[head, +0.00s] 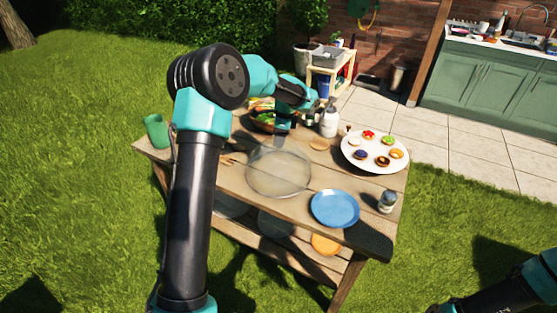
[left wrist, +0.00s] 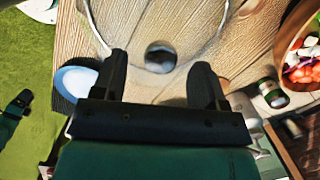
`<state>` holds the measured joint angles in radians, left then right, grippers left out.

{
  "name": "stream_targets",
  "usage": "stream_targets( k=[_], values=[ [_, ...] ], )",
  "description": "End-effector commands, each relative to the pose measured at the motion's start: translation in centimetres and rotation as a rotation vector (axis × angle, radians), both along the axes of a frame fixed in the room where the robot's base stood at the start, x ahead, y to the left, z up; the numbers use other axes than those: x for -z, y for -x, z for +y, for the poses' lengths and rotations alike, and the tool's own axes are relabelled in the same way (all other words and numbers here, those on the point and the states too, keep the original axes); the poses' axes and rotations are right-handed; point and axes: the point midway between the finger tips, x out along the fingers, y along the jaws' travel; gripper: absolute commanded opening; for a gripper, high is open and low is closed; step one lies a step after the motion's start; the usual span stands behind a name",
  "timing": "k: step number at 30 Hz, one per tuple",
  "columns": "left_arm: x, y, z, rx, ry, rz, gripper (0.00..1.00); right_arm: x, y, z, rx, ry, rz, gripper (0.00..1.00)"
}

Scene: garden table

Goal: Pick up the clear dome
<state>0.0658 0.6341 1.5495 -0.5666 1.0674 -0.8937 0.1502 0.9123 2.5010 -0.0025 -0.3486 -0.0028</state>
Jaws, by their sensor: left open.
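The clear dome (head: 279,172) is a see-through round shape with a pale rim, on the wooden table among the dishes. In the left wrist view its curved rim (left wrist: 92,24) shows, and a round glassy spot, which looks like its knob (left wrist: 160,57), lies just beyond the fingertips. My left gripper (head: 312,103) is over the back of the table, seen partly behind my own arm. In the left wrist view the left gripper (left wrist: 160,76) is open, its two fingers apart with nothing gripped. Part of my right arm shows at the lower right; its jaws cannot be made out.
A white plate (head: 352,154) with several small pastries stands right of the dome, a blue plate (head: 335,208) in front. A salad bowl (head: 263,127) and a white bottle (head: 329,124) stand behind. A small jar (head: 388,201) is near the right edge, a green cup (head: 156,133) at the left.

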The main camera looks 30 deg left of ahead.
Motion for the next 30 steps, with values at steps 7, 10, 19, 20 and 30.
stream_targets(
  k=[7, 10, 19, 20, 30],
  values=[
    [2.7, 0.2, 0.5, 0.0, -0.001, 0.001, 0.66, 0.0, 0.0, 0.0, 0.0, 0.0, 0.0, 0.81],
    [2.9, 0.2, 0.5, 0.0, 0.0, 0.0, 0.66, 0.0, 0.0, 0.0, 0.0, 0.0, 0.0, 0.81],
    [2.8, 0.2, 0.5, -0.001, 0.0, 0.0, 0.66, 0.0, 0.0, 0.0, 0.0, 0.0, 0.0, 0.81],
    [2.8, 0.2, 0.5, -0.001, 0.0, 0.0, 0.66, 0.0, 0.0, 0.0, 0.0, 0.0, 0.0, 0.81],
    [2.8, 0.2, 0.5, -0.001, 0.0, 0.0, 0.4, 0.0, 0.0, 0.0, 0.0, 0.0, 0.0, 0.81]
  ],
)
